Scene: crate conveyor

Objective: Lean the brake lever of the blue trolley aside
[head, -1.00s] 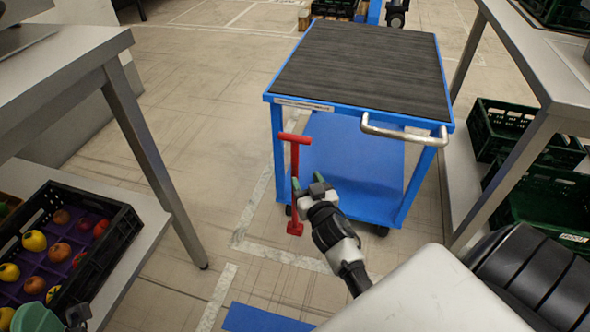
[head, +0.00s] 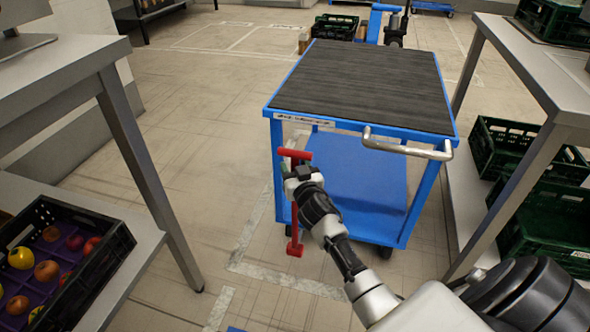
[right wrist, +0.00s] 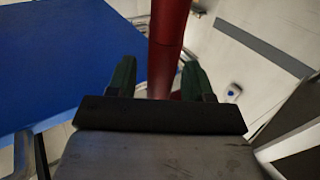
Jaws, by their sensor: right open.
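The blue trolley (head: 362,190) stands in the middle of the head view, with a dark ribbed top and a metal push handle (head: 405,147). Its red brake lever (head: 295,248) stands upright at the near left corner, with a crossbar on top and a small foot low down. My right gripper (head: 291,164) is at the upper part of the lever, just below the crossbar, and hides part of the shaft. In the right wrist view the red shaft (right wrist: 168,45) lies between the two spread green fingers (right wrist: 157,78), with gaps beside it. My left gripper is not in view.
A metal table with a crate of fruit (head: 60,255) on its lower shelf stands at the left. Another metal table with green crates (head: 545,215) stands close to the trolley's right. The floor (head: 190,150) left of the trolley is clear.

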